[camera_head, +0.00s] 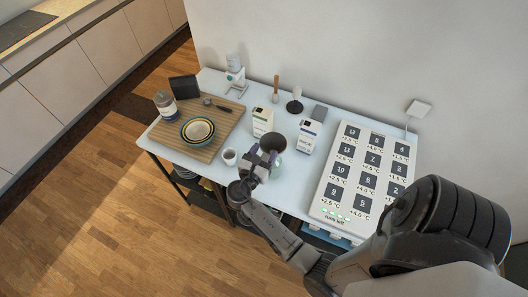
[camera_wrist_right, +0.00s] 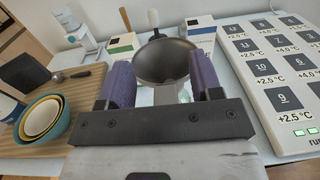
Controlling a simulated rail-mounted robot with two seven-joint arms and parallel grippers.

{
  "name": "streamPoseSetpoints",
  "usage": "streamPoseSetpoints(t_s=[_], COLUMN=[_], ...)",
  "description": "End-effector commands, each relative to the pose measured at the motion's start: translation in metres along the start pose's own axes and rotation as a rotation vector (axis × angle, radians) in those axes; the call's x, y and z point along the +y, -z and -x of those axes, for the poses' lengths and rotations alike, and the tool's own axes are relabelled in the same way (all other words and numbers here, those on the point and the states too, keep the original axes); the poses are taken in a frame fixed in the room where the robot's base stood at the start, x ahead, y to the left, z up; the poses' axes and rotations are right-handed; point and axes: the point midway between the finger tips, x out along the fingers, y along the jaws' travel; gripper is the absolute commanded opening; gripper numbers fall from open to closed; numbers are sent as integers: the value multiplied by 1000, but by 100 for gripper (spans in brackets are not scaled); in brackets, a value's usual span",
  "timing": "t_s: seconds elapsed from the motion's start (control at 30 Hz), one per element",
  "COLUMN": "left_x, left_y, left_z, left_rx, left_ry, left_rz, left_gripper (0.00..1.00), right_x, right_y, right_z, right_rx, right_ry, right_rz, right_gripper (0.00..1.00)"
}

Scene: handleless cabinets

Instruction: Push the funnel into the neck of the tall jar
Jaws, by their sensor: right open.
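The funnel (camera_head: 273,141) is a dark grey cone with its wide mouth up, near the front edge of the table. In the right wrist view the funnel (camera_wrist_right: 166,60) stands straight ahead, between and beyond the purple fingertips. A pale, greenish jar (camera_head: 279,160) shows in part below the funnel; the funnel and my gripper hide its neck, so how deep the funnel sits cannot be told. My right gripper (camera_head: 262,158) is open, with its fingers at the near side of the funnel. In the wrist view the right gripper (camera_wrist_right: 163,78) holds nothing visible. My left gripper is out of view.
A white mug (camera_head: 229,157) stands left of the gripper. Cartons (camera_head: 262,121) (camera_head: 309,136) stand behind the funnel. A wooden board (camera_head: 200,150) with nested bowls (camera_head: 197,130) lies left. A large white panel (camera_head: 338,200) with dark squares fills the table's right.

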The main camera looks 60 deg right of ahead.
Motion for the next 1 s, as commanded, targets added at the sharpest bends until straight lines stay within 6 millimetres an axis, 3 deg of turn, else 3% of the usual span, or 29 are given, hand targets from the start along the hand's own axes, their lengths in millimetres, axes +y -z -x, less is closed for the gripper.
streamPoseSetpoints(t_s=[0.03,0.5,0.77,1.0], left_x=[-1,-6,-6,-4], left_y=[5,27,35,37], left_z=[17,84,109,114], left_rx=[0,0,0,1], left_ry=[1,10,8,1], left_rz=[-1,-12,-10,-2], left_gripper=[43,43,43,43], right_x=[0,-66,-94,-112], right_y=[-16,-54,-69,-75], right_z=[0,-11,-16,-19], right_rx=[0,0,0,1], right_ry=[0,1,1,0], right_rz=[1,3,0,-1], right_gripper=[59,59,59,59])
